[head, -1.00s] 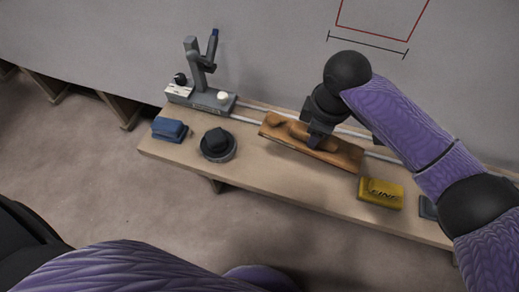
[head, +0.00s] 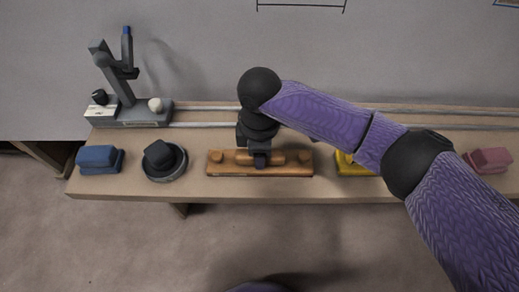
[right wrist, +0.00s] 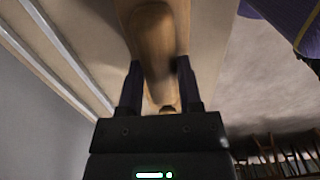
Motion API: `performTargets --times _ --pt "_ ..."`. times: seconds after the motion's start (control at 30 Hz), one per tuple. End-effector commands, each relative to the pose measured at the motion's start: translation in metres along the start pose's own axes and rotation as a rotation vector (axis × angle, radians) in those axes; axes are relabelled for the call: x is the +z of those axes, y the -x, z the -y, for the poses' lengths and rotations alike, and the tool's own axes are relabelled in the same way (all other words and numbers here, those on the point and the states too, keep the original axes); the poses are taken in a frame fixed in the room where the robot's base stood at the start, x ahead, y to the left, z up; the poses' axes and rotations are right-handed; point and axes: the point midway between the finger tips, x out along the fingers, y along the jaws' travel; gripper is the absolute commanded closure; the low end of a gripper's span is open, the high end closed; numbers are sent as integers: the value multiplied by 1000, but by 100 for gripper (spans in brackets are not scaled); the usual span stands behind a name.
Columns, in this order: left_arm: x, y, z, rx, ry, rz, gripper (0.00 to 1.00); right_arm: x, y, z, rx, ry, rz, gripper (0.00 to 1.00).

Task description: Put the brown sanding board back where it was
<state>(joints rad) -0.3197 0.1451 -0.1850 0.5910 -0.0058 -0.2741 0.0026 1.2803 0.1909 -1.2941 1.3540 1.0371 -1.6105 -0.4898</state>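The brown sanding board (head: 225,170) lies lengthwise along the front part of the bench (head: 210,190), between the round black sander and the yellow block. It looks level and parallel to the bench edge. Whether it touches the bench or hangs just above it I cannot tell. My right gripper (head: 260,160) comes down on its middle from above. In the right wrist view its two fingers (right wrist: 158,90) stand on either side of the board's wooden handle (right wrist: 152,50), closed against it. My left gripper is not in view.
A blue block (head: 98,158) and a round black sander (head: 163,162) sit left of the board. A yellow block (head: 348,165), partly behind my arm, and a pink block (head: 488,160) are to the right. A grey stand (head: 128,112) stands at the back left, beside rails (head: 205,125).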

Motion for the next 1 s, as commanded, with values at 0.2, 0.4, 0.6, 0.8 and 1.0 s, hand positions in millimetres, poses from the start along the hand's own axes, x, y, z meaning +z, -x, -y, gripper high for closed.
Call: performTargets --times 0.2,0.4,0.6,0.8,1.0 --pt "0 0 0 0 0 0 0 0 0 0 0 0 -1 21" --pt "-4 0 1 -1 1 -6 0 0 1 0 1 1 -1 21" --pt "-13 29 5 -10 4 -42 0 0 47 0 8 0 -2 21" --pt "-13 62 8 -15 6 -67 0 -1 102 0 7 2 -2 21" --pt "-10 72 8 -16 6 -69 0 0 123 0 2 0 -1 21"
